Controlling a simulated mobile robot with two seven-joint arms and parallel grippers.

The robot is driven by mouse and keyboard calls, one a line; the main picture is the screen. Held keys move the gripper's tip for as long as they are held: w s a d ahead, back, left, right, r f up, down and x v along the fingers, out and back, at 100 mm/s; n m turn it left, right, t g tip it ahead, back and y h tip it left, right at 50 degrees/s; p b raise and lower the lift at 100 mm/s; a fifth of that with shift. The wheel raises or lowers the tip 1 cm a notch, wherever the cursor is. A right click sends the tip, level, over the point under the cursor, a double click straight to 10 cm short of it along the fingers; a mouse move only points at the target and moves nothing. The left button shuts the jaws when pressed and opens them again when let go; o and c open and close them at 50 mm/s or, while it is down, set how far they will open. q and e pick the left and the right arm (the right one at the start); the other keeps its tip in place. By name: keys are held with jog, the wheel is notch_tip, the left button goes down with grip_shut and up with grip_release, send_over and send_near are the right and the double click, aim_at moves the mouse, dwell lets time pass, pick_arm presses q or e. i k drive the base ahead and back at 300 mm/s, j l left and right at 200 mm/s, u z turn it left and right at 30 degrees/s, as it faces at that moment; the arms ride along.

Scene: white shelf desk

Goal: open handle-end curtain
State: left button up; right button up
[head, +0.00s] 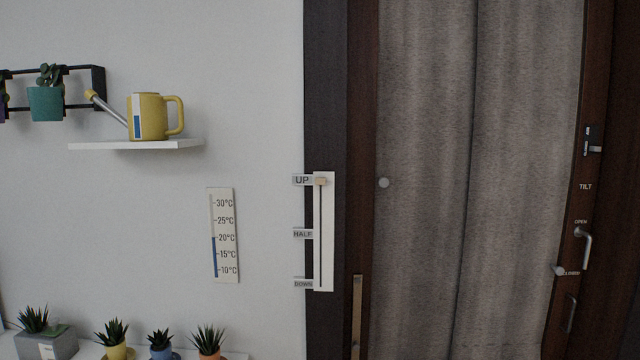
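A grey-brown curtain (425,240) hangs within a dark wood frame on the right side of the head view. It covers the whole visible opening, with a dark vertical line near its middle. A metal handle (586,248) is on the right frame post, beside a small "OPEN" label. Neither of my grippers shows in the head view.
A slider panel (327,250) marked UP, HALF and DOWN has its knob (320,181) at UP. Left of it are a wall thermometer (223,235) and a shelf (136,145) bearing a yellow watering can (150,117). Small potted plants (208,342) line the bottom left.

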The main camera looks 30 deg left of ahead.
aim_at(529, 52)
jog(key=i+u, duration=0.15)
jog(key=i, duration=1.5)
